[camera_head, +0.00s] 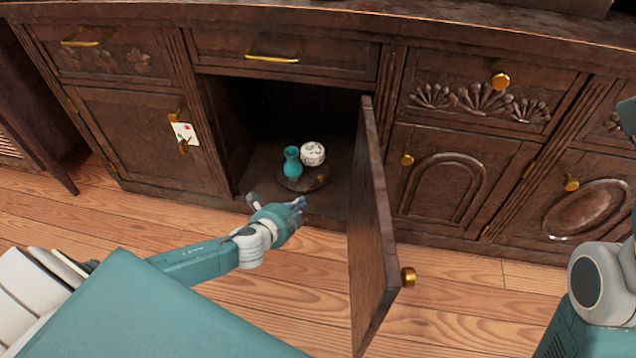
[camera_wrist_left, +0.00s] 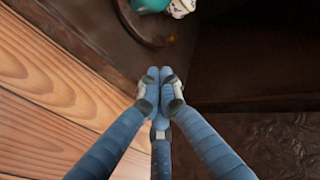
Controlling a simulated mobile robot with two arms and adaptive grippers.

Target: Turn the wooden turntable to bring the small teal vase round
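The wooden turntable (camera_head: 300,185) is a small dark disc on the floor of the open cabinet; it also shows at the top of the left wrist view (camera_wrist_left: 140,27). The small teal vase (camera_head: 292,163) stands upright on its left part; only its lower part shows in the left wrist view (camera_wrist_left: 150,5). A white patterned pot (camera_head: 312,153) stands beside the vase, behind and right. My left gripper (camera_head: 301,203) is at the cabinet opening, just in front of the turntable and apart from it. Its fingertips (camera_wrist_left: 160,76) are together with nothing between them. My right gripper is out of view.
The cabinet door (camera_head: 370,235) stands open toward me, to the right of my left gripper. A drawer (camera_head: 280,55) closes off the space above the opening. Closed doors flank it. The wooden floor (camera_head: 440,310) in front is clear.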

